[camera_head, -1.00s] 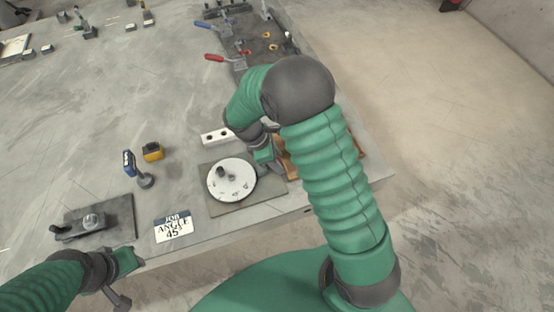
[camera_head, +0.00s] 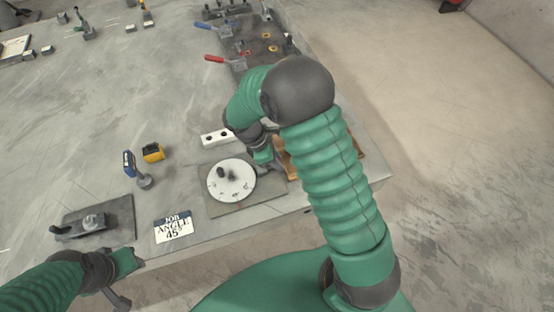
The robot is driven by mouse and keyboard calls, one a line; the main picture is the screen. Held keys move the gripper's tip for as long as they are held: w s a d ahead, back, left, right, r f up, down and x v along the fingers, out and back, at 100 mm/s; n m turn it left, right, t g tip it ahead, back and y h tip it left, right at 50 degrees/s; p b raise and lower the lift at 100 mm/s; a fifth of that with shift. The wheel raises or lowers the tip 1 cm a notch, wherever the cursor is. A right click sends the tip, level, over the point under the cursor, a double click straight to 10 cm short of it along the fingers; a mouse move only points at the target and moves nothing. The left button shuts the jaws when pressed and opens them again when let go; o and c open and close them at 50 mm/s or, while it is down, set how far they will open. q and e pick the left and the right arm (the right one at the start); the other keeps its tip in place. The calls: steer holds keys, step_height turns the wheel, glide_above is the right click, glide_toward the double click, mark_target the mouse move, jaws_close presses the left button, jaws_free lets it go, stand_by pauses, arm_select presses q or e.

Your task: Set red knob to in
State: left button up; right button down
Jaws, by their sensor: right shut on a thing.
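A white round dial plate (camera_head: 231,181) with a dark knob on top sits on a grey square base (camera_head: 215,211) near the table's front edge. My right gripper (camera_head: 263,157) is down at the back right edge of this base, beside the dial. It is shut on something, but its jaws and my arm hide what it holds. I cannot make out a red knob there. My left gripper (camera_head: 128,262) is at the front edge of the table, at lower left, and its fingers are too unclear to tell. A sign (camera_head: 173,227) reads "JOB ANGLE 45°".
A clamp on a dark plate (camera_head: 122,212) stands at the left front. Red-handled (camera_head: 214,58) and blue-handled (camera_head: 203,25) clamps stand farther back. The left middle of the table is clear.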

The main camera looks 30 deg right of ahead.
steer(key=shift+w, duration=0.1)
stand_by(0.7)
steer(key=shift+w+a+r+p, duration=0.15)
steer(key=shift+a+r+p, duration=0.1)
steer(key=shift+a+p, duration=0.45)
steer(key=shift+a+f, duration=0.1)
steer(key=shift+a, duration=0.2)
steer(key=shift+w+f, duration=0.1)
steer(key=shift+f, duration=0.05)
steer(key=c, duration=1.7)
jaws_free()
steer(key=o, duration=0.4)
steer(key=shift+a, duration=0.1)
